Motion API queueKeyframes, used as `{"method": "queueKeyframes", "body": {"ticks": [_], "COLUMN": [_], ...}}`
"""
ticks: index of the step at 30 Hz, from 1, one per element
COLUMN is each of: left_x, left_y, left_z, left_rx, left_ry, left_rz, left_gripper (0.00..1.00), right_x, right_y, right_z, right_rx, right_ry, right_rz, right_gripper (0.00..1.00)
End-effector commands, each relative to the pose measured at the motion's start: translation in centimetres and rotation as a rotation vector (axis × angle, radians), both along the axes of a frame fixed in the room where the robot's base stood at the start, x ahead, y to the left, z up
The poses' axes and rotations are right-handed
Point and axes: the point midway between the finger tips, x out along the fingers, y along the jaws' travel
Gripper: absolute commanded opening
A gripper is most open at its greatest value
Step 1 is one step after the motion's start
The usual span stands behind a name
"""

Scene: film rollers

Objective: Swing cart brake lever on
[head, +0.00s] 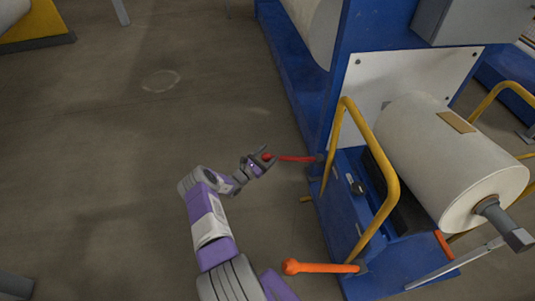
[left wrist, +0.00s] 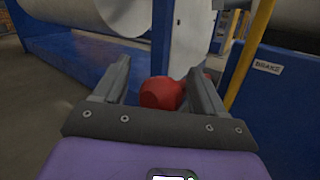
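A red lever (head: 297,159) with a round knob sticks out to the left from the blue cart (head: 345,215), roughly level. My left gripper (head: 266,157) is at its knob end. In the left wrist view, the red knob (left wrist: 162,94) lies between the two spread fingers of my left gripper (left wrist: 163,92), closer to the right finger; a gap shows on the left. A white label reading "BRAKE" (left wrist: 267,67) is on the blue panel to the right. A second, orange lever (head: 320,267) sticks out lower on the cart. My right gripper is not in view.
A yellow handrail (head: 388,165) rises from the cart beside the levers. A large white roll (head: 440,160) sits over the cart, its shaft end (head: 505,222) pointing right. A blue machine frame (head: 290,75) stands behind. The floor to the left is clear.

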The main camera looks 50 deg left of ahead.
Motion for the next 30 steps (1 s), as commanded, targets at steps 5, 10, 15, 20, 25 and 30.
{"method": "queueKeyframes", "body": {"ticks": [5, 10, 15, 20, 25, 30], "left_x": [-3.3, -5.9, -7.3, -7.5, -7.4, -7.4], "left_y": [0.1, 0.0, -0.2, -0.2, -0.2, -0.2], "left_z": [-0.9, -0.6, -0.6, -0.7, -0.6, -0.6], "left_rx": [-0.003, 0.0, 0.001, 0.003, 0.003, 0.003], "left_ry": [0.022, 0.007, -0.001, -0.002, -0.003, -0.004], "left_rz": [0.011, 0.009, 0.006, 0.005, 0.005, 0.005], "left_gripper": [0.69, 0.69, 0.69, 0.69, 0.69, 0.69], "right_x": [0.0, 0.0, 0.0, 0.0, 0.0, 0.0], "right_y": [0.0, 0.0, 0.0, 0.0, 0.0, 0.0], "right_z": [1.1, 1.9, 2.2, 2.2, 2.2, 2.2], "right_rx": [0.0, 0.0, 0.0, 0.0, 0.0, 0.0], "right_ry": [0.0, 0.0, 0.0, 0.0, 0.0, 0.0], "right_rz": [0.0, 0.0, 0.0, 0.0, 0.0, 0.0], "right_gripper": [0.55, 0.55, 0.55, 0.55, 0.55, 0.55]}}
